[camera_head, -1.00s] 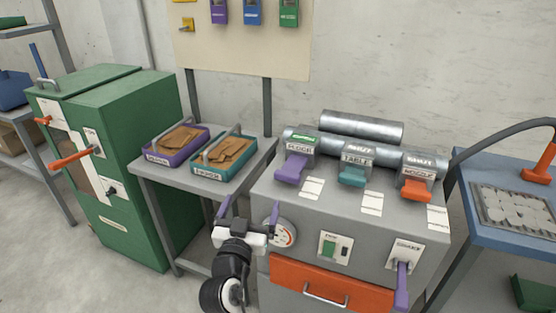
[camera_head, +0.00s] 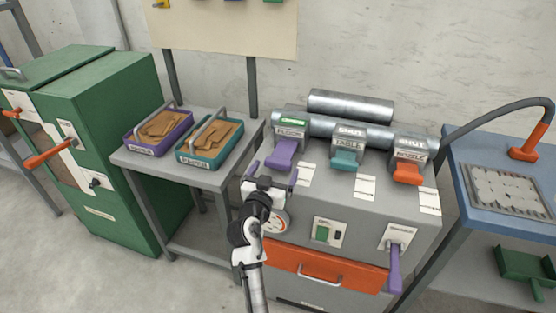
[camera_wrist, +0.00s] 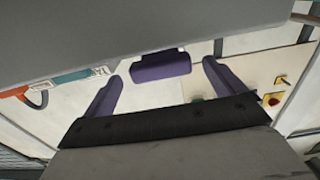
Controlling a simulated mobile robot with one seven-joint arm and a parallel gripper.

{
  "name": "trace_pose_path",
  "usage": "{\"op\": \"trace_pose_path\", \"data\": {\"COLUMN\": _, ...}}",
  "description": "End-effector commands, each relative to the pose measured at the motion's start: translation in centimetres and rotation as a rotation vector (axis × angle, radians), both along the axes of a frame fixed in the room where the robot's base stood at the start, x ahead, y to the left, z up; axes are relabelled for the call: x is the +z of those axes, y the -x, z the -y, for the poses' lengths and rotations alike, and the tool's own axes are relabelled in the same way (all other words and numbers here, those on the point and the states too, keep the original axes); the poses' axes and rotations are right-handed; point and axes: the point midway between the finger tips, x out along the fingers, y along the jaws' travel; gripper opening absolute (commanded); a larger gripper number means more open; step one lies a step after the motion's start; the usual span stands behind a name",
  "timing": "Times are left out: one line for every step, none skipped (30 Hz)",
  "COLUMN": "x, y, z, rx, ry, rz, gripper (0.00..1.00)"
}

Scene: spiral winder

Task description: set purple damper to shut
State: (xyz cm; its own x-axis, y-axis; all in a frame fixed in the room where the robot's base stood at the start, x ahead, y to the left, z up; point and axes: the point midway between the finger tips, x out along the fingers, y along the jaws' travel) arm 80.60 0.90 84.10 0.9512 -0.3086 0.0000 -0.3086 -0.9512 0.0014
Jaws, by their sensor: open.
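The purple damper's paddle (camera_head: 281,153) sticks out at the left end of the grey machine's row of three, under a green indicator (camera_head: 289,122) that seems to read open. The teal and orange paddles beside it have white indicators reading shut. My gripper (camera_head: 272,174) is open and empty, with purple fingers, just in front of and below the purple paddle. In the wrist view, the purple paddle (camera_wrist: 160,66) lies between and beyond my fingertips (camera_wrist: 162,76). I see no clear contact.
The teal paddle (camera_head: 343,160) and orange paddle (camera_head: 407,174) stand to the right. A purple lever (camera_head: 395,268) hangs on the machine's front, right of an orange drawer (camera_head: 322,270). A side table (camera_head: 193,186) with two trays stands left; a blue bench (camera_head: 480,160) stands right.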

Motion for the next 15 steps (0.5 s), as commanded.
{"op": "trace_pose_path", "data": {"x": 0.3, "y": -0.9, "z": 0.3, "rx": -0.001, "ry": 0.0, "rz": 0.001, "gripper": 0.95}}
{"op": "trace_pose_path", "data": {"x": 0.2, "y": -1.3, "z": 0.5, "rx": -0.001, "ry": 0.0, "rz": -0.001, "gripper": 0.95}}
{"op": "trace_pose_path", "data": {"x": 0.2, "y": -1.8, "z": 0.6, "rx": -0.001, "ry": 0.0, "rz": 0.0, "gripper": 0.95}}
{"op": "trace_pose_path", "data": {"x": 0.2, "y": -2.1, "z": 0.7, "rx": -0.001, "ry": 0.0, "rz": 0.0, "gripper": 0.95}}
{"op": "trace_pose_path", "data": {"x": 0.2, "y": -2.4, "z": 0.8, "rx": 0.0, "ry": 0.0, "rz": 0.0, "gripper": 0.95}}
{"op": "trace_pose_path", "data": {"x": 0.1, "y": -2.7, "z": 0.9, "rx": 0.0, "ry": 0.0, "rz": 0.0, "gripper": 0.95}}
{"op": "trace_pose_path", "data": {"x": 0.1, "y": -2.9, "z": 1.0, "rx": 0.0, "ry": 0.0, "rz": -0.001, "gripper": 0.95}}
{"op": "trace_pose_path", "data": {"x": 0.1, "y": -3.1, "z": 1.0, "rx": 0.001, "ry": 0.0, "rz": 0.0, "gripper": 0.95}}
{"op": "trace_pose_path", "data": {"x": 0.1, "y": -3.2, "z": 1.0, "rx": 0.001, "ry": -0.001, "rz": 0.0, "gripper": 0.95}}
{"op": "trace_pose_path", "data": {"x": 0.1, "y": -3.3, "z": 1.1, "rx": 0.001, "ry": -0.001, "rz": 0.0, "gripper": 0.95}}
{"op": "trace_pose_path", "data": {"x": 0.0, "y": -3.3, "z": 1.1, "rx": 0.001, "ry": -0.001, "rz": 0.0, "gripper": 0.95}}
{"op": "trace_pose_path", "data": {"x": 0.0, "y": -3.4, "z": 1.1, "rx": 0.001, "ry": -0.001, "rz": 0.0, "gripper": 0.95}}
{"op": "trace_pose_path", "data": {"x": 0.0, "y": -3.4, "z": 1.1, "rx": 0.001, "ry": -0.001, "rz": -0.001, "gripper": 0.95}}
{"op": "trace_pose_path", "data": {"x": 0.0, "y": -3.4, "z": 1.1, "rx": 0.001, "ry": -0.001, "rz": -0.001, "gripper": 0.95}}
{"op": "trace_pose_path", "data": {"x": 0.0, "y": -3.4, "z": 1.1, "rx": 0.001, "ry": -0.001, "rz": -0.001, "gripper": 0.95}}
